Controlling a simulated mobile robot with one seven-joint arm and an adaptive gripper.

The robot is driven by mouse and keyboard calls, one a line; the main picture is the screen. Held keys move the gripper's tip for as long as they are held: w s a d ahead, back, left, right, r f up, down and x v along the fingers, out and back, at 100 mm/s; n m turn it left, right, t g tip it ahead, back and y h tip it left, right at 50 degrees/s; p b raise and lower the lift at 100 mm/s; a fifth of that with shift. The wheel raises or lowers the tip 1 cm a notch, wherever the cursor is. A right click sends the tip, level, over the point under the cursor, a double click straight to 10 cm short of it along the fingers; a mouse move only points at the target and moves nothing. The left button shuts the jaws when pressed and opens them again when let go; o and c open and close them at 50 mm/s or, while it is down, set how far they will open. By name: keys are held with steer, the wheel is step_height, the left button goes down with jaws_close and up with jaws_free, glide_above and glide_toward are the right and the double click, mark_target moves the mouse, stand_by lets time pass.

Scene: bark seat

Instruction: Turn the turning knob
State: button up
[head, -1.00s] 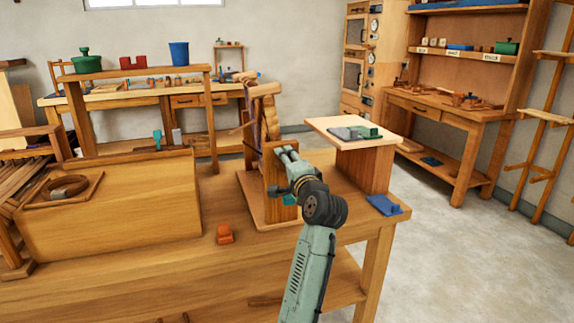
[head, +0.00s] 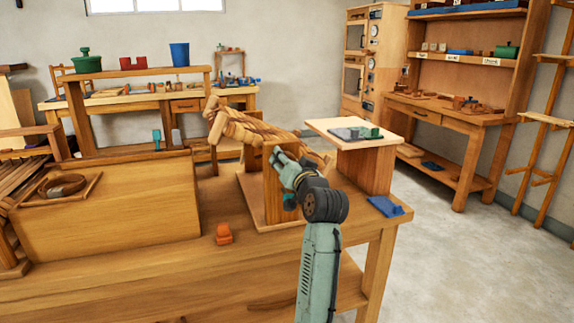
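A wooden stand (head: 272,195) with an upright board sits on the workbench. A tilted frame (head: 250,127) with brown woven strips is mounted behind the board, its raised end to the upper left. My gripper (head: 279,156) is at the board's upper right part, pointing up and left. Its fingertips are small here, and I cannot tell whether they are open or shut on anything. My gripper and wrist hide part of the board's face.
The workbench (head: 150,262) also holds a small orange block (head: 224,233), a blue piece (head: 386,206) at the right edge, and a big wooden box (head: 115,212) on the left. A raised wooden stand (head: 352,128) is close to my gripper's right. The bench front is mostly clear.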

steer(key=n+b, duration=0.1)
steer(key=n, duration=0.4)
steer(key=shift+b, duration=0.3)
stand_by(0.4)
steer(key=o, duration=1.1)
steer(key=shift+o, duration=0.2)
steer(key=shift+s, duration=0.1)
steer(key=v, duration=1.2)
steer(key=shift+a+r, duration=0.1)
steer(key=shift+a, duration=0.05)
